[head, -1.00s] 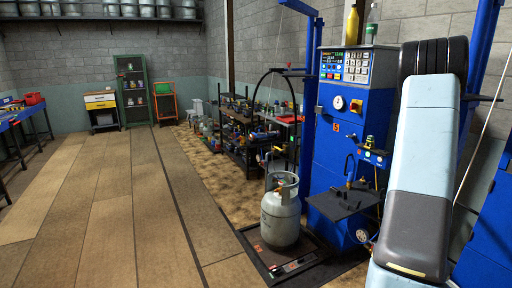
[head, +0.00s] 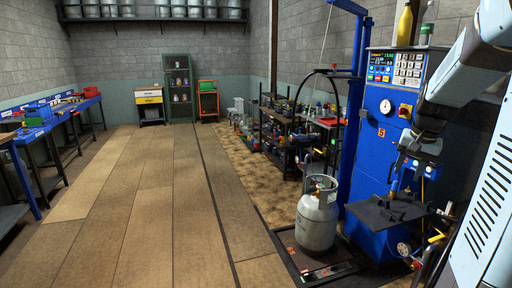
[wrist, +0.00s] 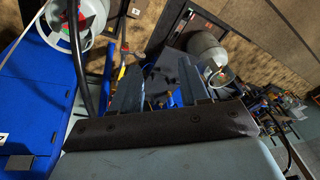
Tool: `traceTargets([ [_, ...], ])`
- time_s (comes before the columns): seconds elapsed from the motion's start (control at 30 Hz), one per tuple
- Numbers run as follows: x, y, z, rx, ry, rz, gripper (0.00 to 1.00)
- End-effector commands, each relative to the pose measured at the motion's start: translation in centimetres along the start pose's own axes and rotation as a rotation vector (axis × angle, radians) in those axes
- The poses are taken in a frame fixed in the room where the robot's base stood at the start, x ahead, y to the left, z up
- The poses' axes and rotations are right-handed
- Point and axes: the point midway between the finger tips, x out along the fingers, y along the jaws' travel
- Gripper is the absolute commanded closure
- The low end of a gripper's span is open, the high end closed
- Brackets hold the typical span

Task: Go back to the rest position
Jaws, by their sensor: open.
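My arm (head: 490,205) fills the right edge of the head view. My gripper (head: 406,172) hangs in front of the blue scale cabinet (head: 379,135), above a dark shelf (head: 388,212) on it. In the wrist view, the gripper's two fingers (wrist: 160,86) stand apart with nothing seen held between them. The gap to the cabinet is hard to judge. A grey gas cylinder (head: 317,222) stands upright on the floor scale platform (head: 333,268), left of the gripper. It also shows in the wrist view (wrist: 206,57).
The wooden floor (head: 140,200) is clear at left and centre. Blue workbenches (head: 60,120) line the left wall. A cluttered rack (head: 285,135) stands behind the cylinder. A yellow bottle (head: 403,25) and another bottle stand on the cabinet top.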

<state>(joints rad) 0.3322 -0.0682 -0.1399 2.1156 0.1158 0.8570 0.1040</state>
Motion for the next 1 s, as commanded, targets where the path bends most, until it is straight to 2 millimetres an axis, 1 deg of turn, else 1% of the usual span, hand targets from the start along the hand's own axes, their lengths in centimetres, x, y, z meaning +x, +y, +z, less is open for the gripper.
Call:
traceTargets([
  [0.03,-1.1,-1.0,1.5,-0.036,0.012,-0.01,0.55],
  [0.2,-3.8,-3.3,6.0,-0.151,0.046,-0.033,0.55],
  [0.3,-5.1,-4.4,8.7,-0.217,0.066,-0.046,0.55],
  [0.47,-6.9,-5.4,13.2,-0.325,0.101,-0.062,0.55],
  [0.6,-8.1,-5.8,17.1,-0.414,0.132,-0.075,0.55],
  [0.8,-9.0,-5.7,22.2,-0.538,0.179,-0.089,0.55],
  [0.9,-9.2,-5.5,24.0,-0.583,0.199,-0.093,0.55],
  [1.0,-9.3,-5.3,25.3,-0.615,0.211,-0.095,0.55],
])
